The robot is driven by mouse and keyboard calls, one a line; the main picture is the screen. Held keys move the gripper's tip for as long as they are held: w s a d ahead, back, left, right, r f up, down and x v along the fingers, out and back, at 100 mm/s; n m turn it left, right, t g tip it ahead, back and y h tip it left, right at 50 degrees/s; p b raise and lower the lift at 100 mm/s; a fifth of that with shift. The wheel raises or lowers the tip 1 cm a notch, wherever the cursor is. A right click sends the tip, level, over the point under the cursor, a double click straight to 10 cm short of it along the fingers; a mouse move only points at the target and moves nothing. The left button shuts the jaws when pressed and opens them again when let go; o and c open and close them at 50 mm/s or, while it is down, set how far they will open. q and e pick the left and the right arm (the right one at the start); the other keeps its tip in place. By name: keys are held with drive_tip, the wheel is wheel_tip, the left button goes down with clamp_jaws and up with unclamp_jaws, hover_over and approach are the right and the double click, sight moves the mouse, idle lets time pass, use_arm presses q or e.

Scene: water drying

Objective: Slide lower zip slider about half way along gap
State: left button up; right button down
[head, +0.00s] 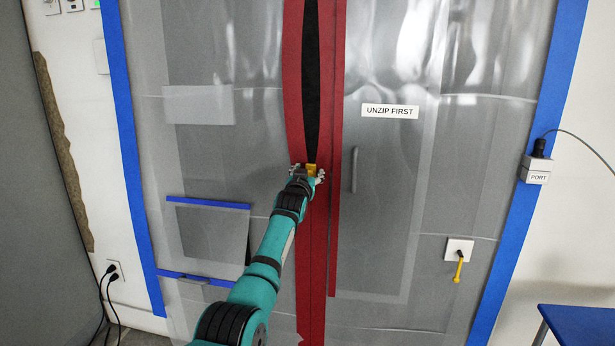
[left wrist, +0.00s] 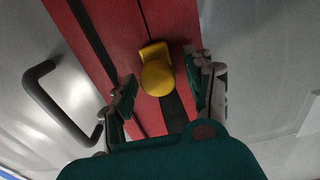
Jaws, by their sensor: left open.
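The lower zip slider (head: 311,169) is a small yellow piece at the bottom end of the dark open gap (head: 311,80) in the red zip strip (head: 312,250). In the left wrist view the yellow slider (left wrist: 155,72) has a rounded tab and lies on the red strip, between my fingers. My left gripper (head: 307,174) is at the slider's height. In the left wrist view its fingers (left wrist: 163,90) are open, one on each side of the slider, with space visible beside it. Below the slider the strip looks closed. My right gripper is not seen.
Plastic sheeting with blue tape edges surrounds the strip. A grey handle (head: 354,170) and an "UNZIP FIRST" label (head: 390,111) are to its right. A yellow-handled fitting (head: 459,255) and a port box (head: 537,170) are farther right. A blue-topped pocket (head: 208,228) is at left.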

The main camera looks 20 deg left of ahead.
use_arm(q)
drive_tip(key=shift+s, duration=0.15)
drive_tip(key=v, duration=1.1)
drive_tip(key=shift+s, duration=0.35)
